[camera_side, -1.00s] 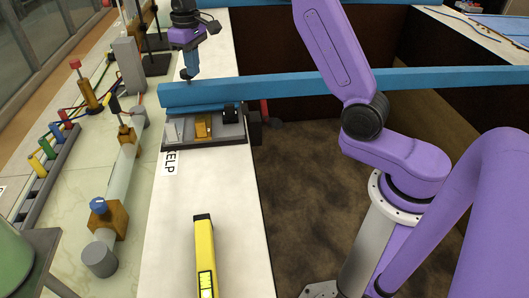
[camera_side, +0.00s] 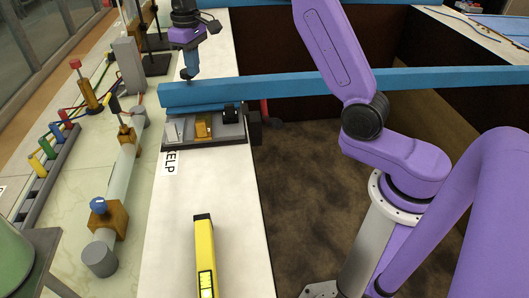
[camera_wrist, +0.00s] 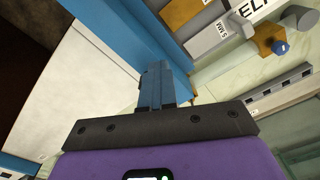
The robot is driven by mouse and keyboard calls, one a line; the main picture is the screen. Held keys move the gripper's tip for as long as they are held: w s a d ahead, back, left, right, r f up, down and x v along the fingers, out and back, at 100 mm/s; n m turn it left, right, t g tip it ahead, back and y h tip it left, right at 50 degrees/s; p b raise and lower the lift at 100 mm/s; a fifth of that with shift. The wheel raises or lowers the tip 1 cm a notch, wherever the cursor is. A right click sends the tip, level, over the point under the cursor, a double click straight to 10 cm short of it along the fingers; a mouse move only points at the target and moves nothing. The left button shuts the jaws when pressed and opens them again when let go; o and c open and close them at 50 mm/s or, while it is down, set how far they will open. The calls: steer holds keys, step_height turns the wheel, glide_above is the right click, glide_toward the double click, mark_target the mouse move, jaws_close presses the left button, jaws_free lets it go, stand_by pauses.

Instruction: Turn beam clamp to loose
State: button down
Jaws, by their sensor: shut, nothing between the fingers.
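My gripper (camera_side: 188,75) is shut and empty, with its blue fingers pointing down just above the near-left end of the blue beam (camera_side: 330,88). In the wrist view the shut fingers (camera_wrist: 155,72) are in front of the beam (camera_wrist: 115,30). I cannot tell whether they touch it. A grey fixture (camera_side: 172,143) with a yellow block (camera_side: 204,127) sits under this end of the beam. A red handle with a dark mount (camera_side: 265,113) is at the fixture's right side, partly hidden by the beam. I cannot tell for sure which part is the beam clamp or how it is set.
A yellow level (camera_side: 205,255) lies on the white ledge (camera_side: 180,220). A glass tube with brass blocks and a blue knob (camera_side: 98,205) runs left of the ledge. A row of coloured parts (camera_side: 50,155) stands further left. The ledge between fixture and level is clear.

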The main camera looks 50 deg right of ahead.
steer(key=shift+d+f, duration=0.3)
steer(key=shift+d, duration=0.25)
steer(key=shift+d+f, duration=0.3)
steer(key=shift+d, duration=0.35)
steer(key=shift+w+d, duration=0.2)
steer(key=shift+d, duration=0.1)
steer(key=shift+w+d, duration=0.1)
steer(key=shift+d, duration=0.1)
steer(key=shift+s+d, duration=0.2)
steer(key=shift+s, duration=0.05)
step_height(320, 180, up, 6)
steer(key=shift+a+r, duration=0.15)
steer(key=shift+a, duration=0.15)
